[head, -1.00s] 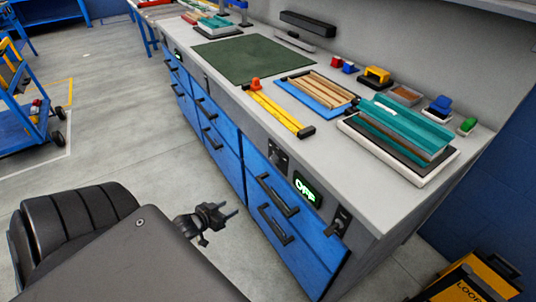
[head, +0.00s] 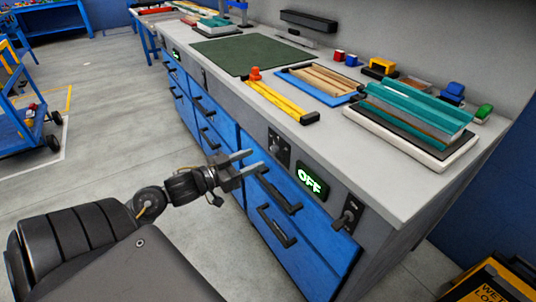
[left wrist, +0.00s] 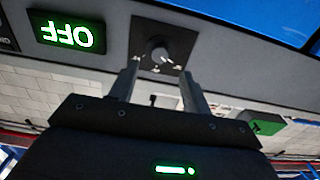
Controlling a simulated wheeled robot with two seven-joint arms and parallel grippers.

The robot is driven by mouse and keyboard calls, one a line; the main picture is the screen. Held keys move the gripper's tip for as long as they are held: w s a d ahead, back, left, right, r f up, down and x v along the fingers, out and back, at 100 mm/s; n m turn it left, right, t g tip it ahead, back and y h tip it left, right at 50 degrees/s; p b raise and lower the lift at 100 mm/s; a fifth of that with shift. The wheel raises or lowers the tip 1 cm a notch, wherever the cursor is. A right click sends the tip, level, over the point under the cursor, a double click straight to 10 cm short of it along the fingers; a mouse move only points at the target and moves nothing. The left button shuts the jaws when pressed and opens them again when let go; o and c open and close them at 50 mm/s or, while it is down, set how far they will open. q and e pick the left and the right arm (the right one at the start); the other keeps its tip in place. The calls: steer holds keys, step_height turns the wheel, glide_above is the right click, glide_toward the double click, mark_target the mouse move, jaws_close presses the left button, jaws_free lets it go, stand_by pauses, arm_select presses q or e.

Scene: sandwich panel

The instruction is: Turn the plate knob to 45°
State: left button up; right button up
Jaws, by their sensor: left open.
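The plate knob (head: 279,146) is a small dark knob on a black square panel on the grey front of the bench, left of the lit green OFF display (head: 311,181). My left gripper (head: 254,160) is open and empty, a little short of the panel. In the left wrist view, the picture is upside down. The knob (left wrist: 160,53) lies beyond and between the two fingertips (left wrist: 160,72), with pale marks around it. The fingers appear apart from it. The OFF display (left wrist: 67,33) is at the left there. The knob's exact angle is too small to read.
A black switch plate with a lever (head: 348,213) is right of the display. Blue drawers with black handles (head: 277,226) lie below. The bench top holds a yellow rail (head: 281,101), a blue tray (head: 329,97) and a teal panel stack (head: 418,105). Free floor lies left.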

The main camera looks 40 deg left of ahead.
mark_target(272, 151)
arm_select(q)
steer(key=x, duration=0.5)
steer(key=shift+w+d, duration=0.1)
steer(key=shift+w, duration=0.3)
steer(key=shift+w+d, duration=0.1)
steer(key=shift+w, duration=0.05)
arm_select(e)
steer(key=shift+v, duration=0.85)
arm_select(q)
steer(key=c, duration=1)
